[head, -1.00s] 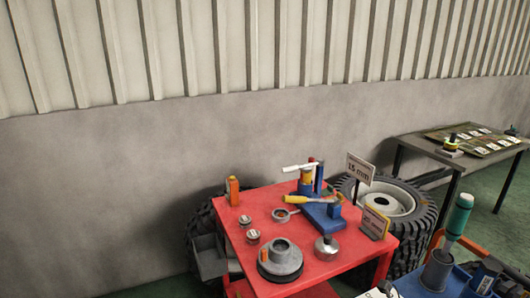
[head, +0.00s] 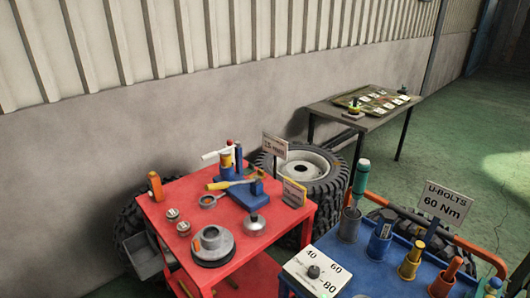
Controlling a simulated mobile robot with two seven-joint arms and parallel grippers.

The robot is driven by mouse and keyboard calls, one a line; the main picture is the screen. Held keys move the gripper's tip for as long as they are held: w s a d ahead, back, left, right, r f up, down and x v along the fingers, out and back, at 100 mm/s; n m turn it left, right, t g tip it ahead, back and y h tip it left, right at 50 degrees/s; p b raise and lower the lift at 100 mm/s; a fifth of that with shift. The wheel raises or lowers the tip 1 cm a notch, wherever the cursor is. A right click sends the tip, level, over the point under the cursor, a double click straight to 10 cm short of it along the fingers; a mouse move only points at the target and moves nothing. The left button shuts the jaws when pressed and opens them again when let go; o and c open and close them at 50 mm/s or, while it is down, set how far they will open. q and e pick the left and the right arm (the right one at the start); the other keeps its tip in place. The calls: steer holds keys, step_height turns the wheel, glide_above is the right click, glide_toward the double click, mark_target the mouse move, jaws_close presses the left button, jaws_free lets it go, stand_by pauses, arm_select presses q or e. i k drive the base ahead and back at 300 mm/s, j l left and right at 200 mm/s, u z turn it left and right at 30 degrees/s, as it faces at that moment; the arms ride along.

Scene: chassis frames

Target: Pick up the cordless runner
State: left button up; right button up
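No thing in the head view is clearly the cordless runner. An upright tool with a teal grip (head: 362,173) stands in a grey cup (head: 350,224) at the back left of the blue cart; I cannot tell whether it is the runner. Neither of my grippers is in view.
The blue cart (head: 405,262) carries a dial plate (head: 316,272), several coloured cups and a "U-BOLTS 60 Nm" sign (head: 442,203). A red table (head: 262,238) with parts stands left, tyres behind it. A grey table (head: 345,117) stands farther back. Green floor is open at right.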

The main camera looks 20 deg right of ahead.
mark_target(363, 168)
steer(key=z, duration=0.4)
steer(key=k+z, duration=0.15)
steer(key=z, duration=0.65)
steer(key=k+l, duration=0.05)
